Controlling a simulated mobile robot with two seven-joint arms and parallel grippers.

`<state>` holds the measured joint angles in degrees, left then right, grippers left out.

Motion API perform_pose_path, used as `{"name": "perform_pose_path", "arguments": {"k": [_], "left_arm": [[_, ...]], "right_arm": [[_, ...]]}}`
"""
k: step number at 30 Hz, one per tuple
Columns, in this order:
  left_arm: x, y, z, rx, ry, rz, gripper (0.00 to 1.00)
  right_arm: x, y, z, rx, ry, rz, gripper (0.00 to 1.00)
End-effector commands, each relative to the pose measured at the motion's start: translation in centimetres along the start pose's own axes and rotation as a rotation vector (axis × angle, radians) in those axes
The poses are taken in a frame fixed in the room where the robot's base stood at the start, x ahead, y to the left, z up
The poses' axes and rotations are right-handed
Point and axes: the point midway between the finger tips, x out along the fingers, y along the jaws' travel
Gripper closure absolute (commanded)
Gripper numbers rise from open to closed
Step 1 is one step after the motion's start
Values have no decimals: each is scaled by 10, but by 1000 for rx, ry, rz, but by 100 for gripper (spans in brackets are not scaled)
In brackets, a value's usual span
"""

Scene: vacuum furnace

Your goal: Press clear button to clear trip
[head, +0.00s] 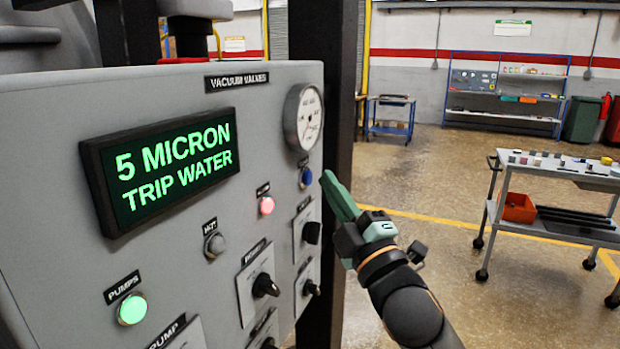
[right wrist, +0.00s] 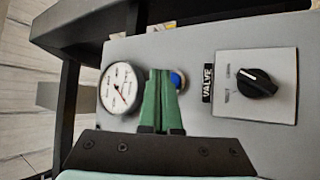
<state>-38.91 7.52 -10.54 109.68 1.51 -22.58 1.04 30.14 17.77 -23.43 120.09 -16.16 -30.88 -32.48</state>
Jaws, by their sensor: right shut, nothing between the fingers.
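The grey control panel (head: 60,110) carries a display (head: 165,168) reading "5 MICRON TRIP WATER" in green. A blue button (head: 306,177) sits below the round gauge (head: 304,118); its small label is too small to read. My right gripper (head: 328,178), with green fingers, is shut and empty, its tips just right of the blue button in the head view. In the right wrist view the closed fingertips (right wrist: 163,72) lie between the gauge (right wrist: 120,88) and the blue button (right wrist: 178,79), partly covering the button. I cannot tell whether they touch it. My left gripper is out of view.
Other controls include a lit pink-red button (head: 267,205), a lit green pumps button (head: 131,309), a grey button (head: 214,245) and black knobs such as the valve knob (right wrist: 257,84). A dark post (head: 335,90) stands behind the panel. A cart (head: 550,225) stands right; floor between is clear.

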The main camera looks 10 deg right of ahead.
Motion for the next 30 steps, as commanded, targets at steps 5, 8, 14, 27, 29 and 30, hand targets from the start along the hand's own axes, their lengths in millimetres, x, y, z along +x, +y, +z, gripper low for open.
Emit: {"name": "perform_pose_path", "arguments": {"k": [5, 8, 14, 27, 29, 30], "left_arm": [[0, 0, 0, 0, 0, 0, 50], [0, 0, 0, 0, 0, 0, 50], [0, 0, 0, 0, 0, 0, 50], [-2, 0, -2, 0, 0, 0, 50], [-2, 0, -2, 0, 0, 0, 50], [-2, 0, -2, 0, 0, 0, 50]], "right_arm": [[0, 0, 0, 0, 0, 0, 100], [0, 0, 0, 0, 0, 0, 100], [0, 0, 0, 0, 0, 0, 100], [6, -4, -5, 1, 1, 0, 100], [6, -4, -5, 0, 1, 1, 100], [6, -4, -5, 0, 1, 1, 100]]}}
